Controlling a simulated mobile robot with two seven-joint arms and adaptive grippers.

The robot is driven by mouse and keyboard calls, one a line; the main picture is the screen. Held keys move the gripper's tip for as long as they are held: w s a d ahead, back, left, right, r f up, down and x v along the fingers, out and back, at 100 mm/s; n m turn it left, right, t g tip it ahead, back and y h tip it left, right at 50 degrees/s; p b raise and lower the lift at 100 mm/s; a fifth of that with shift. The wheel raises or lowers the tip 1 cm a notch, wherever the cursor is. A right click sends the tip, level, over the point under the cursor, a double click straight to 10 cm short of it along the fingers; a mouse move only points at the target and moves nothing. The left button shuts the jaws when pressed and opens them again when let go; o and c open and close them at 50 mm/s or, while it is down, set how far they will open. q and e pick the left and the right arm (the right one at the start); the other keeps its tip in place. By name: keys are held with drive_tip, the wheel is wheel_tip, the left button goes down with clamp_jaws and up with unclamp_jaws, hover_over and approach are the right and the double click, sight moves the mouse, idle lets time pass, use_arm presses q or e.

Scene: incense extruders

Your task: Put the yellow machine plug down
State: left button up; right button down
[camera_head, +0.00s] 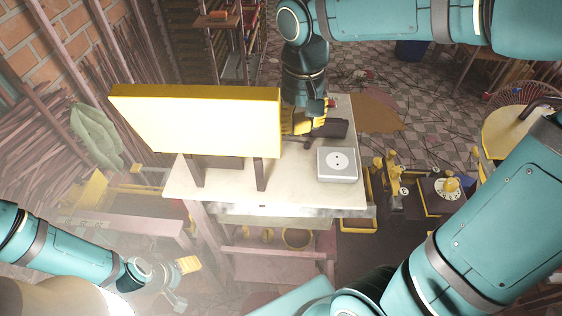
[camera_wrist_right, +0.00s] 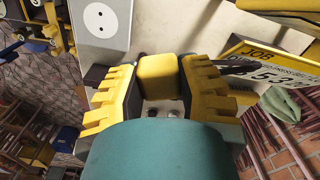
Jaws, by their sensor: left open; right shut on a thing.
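My right gripper (camera_head: 308,121) is over the white table (camera_head: 300,196), just right of the large yellow board. In the right wrist view its yellow toothed fingers (camera_wrist_right: 158,98) are shut on the yellow machine plug (camera_wrist_right: 160,76), a blocky yellow piece between the fingertips. In the head view the plug cannot be told apart from the yellow fingers. Whether the plug touches the table top is unclear. My left gripper (camera_head: 181,280) is open and empty, low at the left, away from the table.
A grey socket box (camera_head: 337,164) with a round two-hole outlet stands on the table, in front of my right gripper. The large yellow board (camera_head: 195,121) stands on dark legs at the left. Bare table lies between board and box. Yellow machine parts (camera_head: 392,180) stand right of the table.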

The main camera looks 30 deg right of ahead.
sight(295, 164)
drive_tip(key=shift+w+a, duration=0.1)
drive_tip(key=shift+a, duration=0.05)
wheel_tip(295, 164, down, 10)
drive_tip(key=shift+r+b, duration=0.1)
drive_tip(key=shift+b, duration=0.85)
drive_tip(key=shift+f+b, duration=0.35)
drive_tip(key=shift+f, duration=0.05)
drive_tip(key=shift+f, duration=0.2)
drive_tip(key=c, duration=0.7)
unclamp_jaws()
drive_tip(key=shift+r, duration=0.15)
